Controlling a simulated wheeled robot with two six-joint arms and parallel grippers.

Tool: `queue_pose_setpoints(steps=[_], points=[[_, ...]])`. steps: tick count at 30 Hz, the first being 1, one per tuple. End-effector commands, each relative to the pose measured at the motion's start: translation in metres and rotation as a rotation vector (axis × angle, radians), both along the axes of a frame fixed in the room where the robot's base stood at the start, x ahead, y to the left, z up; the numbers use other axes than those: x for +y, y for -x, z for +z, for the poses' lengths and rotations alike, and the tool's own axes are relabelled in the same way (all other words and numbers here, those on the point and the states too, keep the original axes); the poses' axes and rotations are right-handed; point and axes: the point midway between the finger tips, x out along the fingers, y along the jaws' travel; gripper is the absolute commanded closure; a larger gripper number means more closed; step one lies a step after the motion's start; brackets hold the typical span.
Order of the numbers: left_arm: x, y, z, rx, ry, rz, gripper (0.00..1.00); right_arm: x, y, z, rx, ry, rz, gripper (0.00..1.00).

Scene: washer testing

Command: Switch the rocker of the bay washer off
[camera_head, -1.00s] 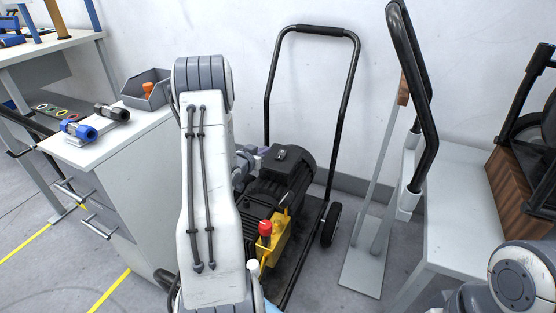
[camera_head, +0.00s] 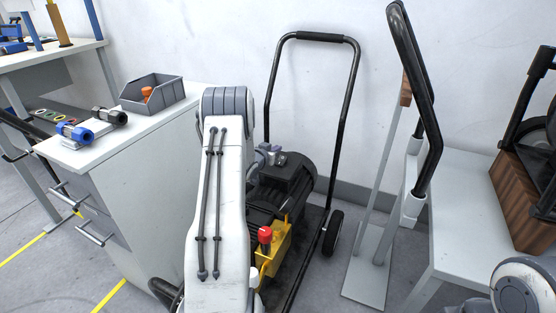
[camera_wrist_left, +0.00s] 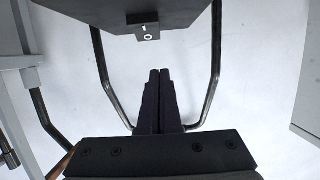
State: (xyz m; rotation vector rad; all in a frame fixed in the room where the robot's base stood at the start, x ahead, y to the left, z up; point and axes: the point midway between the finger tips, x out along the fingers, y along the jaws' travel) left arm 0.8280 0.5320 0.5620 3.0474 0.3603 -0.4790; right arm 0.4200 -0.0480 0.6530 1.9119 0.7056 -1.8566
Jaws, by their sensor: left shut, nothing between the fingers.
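The bay washer (camera_head: 287,180) is a black motor unit with a yellow part and a red knob, on a wheeled cart with a tall black handle. In the left wrist view its dark housing (camera_wrist_left: 105,10) fills the top, and the small rocker (camera_wrist_left: 148,33) shows on its edge with white marks, one a ring. I cannot tell which way the rocker is tipped. My left gripper (camera_wrist_left: 160,72) is shut and empty, its fingertips just below the rocker in that view. In the head view the left gripper (camera_head: 267,154) is beside the washer's top, partly hidden by my arm.
A white drawer cabinet (camera_head: 150,190) stands left, with a grey bin (camera_head: 153,94) and blue and black connectors on it. A grey table (camera_head: 470,215) with a wooden-sided object stands right. A post with a black handle (camera_head: 425,130) stands between that table and the cart.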

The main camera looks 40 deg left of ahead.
Motion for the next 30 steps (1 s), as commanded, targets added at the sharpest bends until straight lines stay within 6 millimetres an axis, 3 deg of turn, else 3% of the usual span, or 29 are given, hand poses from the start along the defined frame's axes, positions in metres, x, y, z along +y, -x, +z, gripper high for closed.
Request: queue_pose_setpoints(steps=[1, 6, 20, 23, 29, 30], points=[[0.000, -0.003, -0.015, 0.002, 0.003, 0.000, 1.00, 0.000, 0.000, -0.009, 0.000, 0.000, 0.000, 0.50], [0.003, -0.012, -0.030, 0.002, 0.001, 0.000, 1.00, 0.000, 0.000, -0.017, 0.000, 0.000, 0.000, 0.50], [0.004, -0.015, -0.035, 0.002, 0.001, 0.000, 1.00, 0.000, 0.000, -0.018, 0.000, 0.000, 0.000, 0.50], [0.004, -0.016, -0.033, 0.011, 0.004, -0.001, 1.00, 0.000, 0.000, -0.013, 0.000, 0.000, 0.000, 0.50], [0.004, -0.022, -0.031, 0.104, 0.026, -0.003, 1.00, 0.000, 0.000, 0.020, 0.000, 0.000, 0.000, 0.50], [0.004, -0.021, -0.040, 0.106, 0.028, -0.001, 1.00, 0.000, 0.000, 0.012, -0.001, -0.001, 0.000, 0.50]])
